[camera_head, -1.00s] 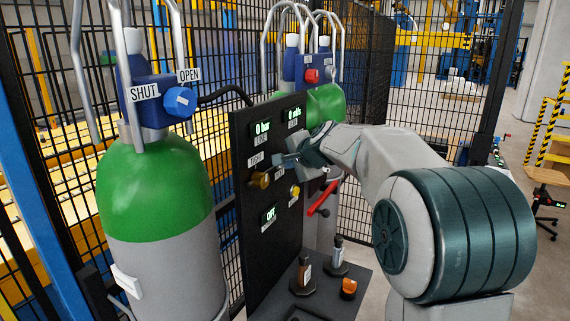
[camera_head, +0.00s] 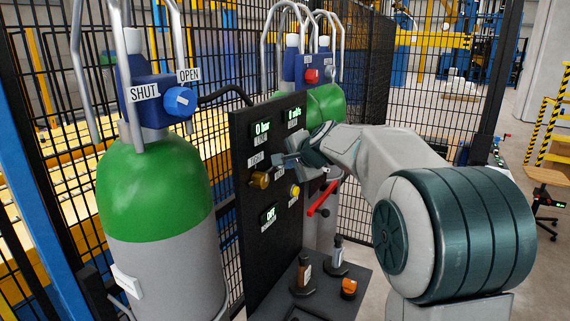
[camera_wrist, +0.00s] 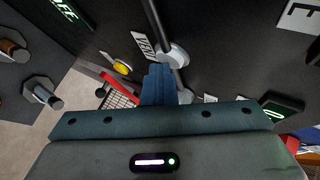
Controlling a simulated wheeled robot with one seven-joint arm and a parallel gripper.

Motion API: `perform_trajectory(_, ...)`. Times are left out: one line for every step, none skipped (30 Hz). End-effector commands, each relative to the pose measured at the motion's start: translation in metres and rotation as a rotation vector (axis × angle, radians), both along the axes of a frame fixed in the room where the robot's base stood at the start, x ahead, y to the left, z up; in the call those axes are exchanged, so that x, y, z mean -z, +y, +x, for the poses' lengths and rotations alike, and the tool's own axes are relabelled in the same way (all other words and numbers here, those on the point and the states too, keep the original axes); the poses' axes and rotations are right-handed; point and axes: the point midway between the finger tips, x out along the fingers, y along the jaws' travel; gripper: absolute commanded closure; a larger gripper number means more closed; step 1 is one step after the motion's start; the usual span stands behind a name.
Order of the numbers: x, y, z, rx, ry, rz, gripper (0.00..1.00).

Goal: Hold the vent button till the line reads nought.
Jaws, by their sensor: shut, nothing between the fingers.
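The panel (camera_head: 240,215) carries a display (camera_head: 262,129) reading "0 bar". In the wrist view, a VENT label (camera_wrist: 144,46) sits beside a pale round piece (camera_wrist: 175,56), which seems to be the vent button. My gripper (camera_head: 286,161) is shut and empty, its fingers reaching the panel face by that label. In the wrist view my fingertips (camera_wrist: 160,69) overlap the lower left edge of the round piece. I cannot tell whether they touch it or how far it is pressed.
A brass knob (camera_head: 260,180) and a yellow button (camera_head: 295,190) stick out nearby. A lower display (camera_head: 268,214) reads OFF. A red lever (camera_head: 321,199) stands right of the panel. A green-shouldered cylinder (camera_head: 155,190) stands left. A dark shelf (camera_head: 335,302) holds small items.

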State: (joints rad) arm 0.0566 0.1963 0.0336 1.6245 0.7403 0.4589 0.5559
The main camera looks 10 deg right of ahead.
Motion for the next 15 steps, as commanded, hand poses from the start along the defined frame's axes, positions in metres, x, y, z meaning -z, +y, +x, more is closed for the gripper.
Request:
perform_trajectory(0.0,0.001,0.0,-0.003,0.0,0.001,1.0)
perform_trajectory(0.001,0.0,-0.001,-0.002,-0.001,0.001,1.0)
perform_trajectory(0.001,-0.001,-0.001,-0.002,0.0,0.001,1.0)
perform_trajectory(0.001,-0.002,-0.002,-0.002,0.0,0.001,1.0)
perform_trajectory(0.001,-0.003,-0.003,-0.001,-0.001,0.001,1.0)
perform_trajectory(0.002,-0.005,-0.004,-0.001,-0.001,0.001,1.0)
perform_trajectory(0.002,-0.006,-0.005,-0.001,-0.001,0.001,1.0)
perform_trajectory(0.002,-0.008,-0.006,-0.001,-0.001,0.001,1.0)
perform_trajectory(0.002,-0.01,-0.008,0.0,-0.001,0.0,1.0)
perform_trajectory(0.002,-0.011,-0.009,0.0,-0.001,0.0,1.0)
perform_trajectory(0.002,-0.013,-0.009,0.0,-0.001,0.0,1.0)
perform_trajectory(0.001,-0.014,-0.01,0.0,-0.001,0.0,1.0)
perform_trajectory(0.001,-0.014,-0.011,0.0,-0.001,0.0,1.0)
perform_trajectory(0.001,-0.015,-0.011,0.0,-0.001,0.0,1.0)
perform_trajectory(0.001,-0.015,-0.011,0.0,0.0,0.0,1.0)
